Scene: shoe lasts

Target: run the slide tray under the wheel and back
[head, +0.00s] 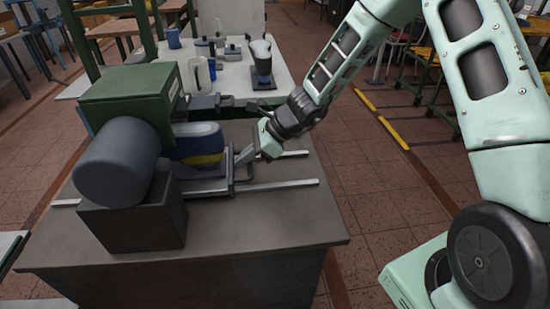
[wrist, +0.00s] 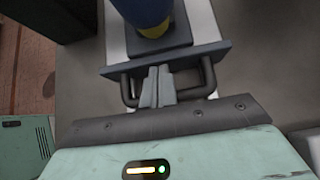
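The slide tray (head: 229,172) sits on two pale rails (head: 285,186) on the grey bench. Its dark end plate also shows in the wrist view (wrist: 190,56). A blue and yellow last (head: 203,150) stands on the tray, its far part hidden behind the grey wheel (head: 118,160) and green housing (head: 130,92); I cannot tell whether it touches the wheel. My gripper (head: 246,156) is at the tray's handle (wrist: 209,78). In the wrist view the fingers (wrist: 157,84) are close together across the handle's bar, which they partly hide.
A dark block (head: 135,220) stands below the wheel at the bench's front. The bench top right of the front rail is bare. Stools stand further back.

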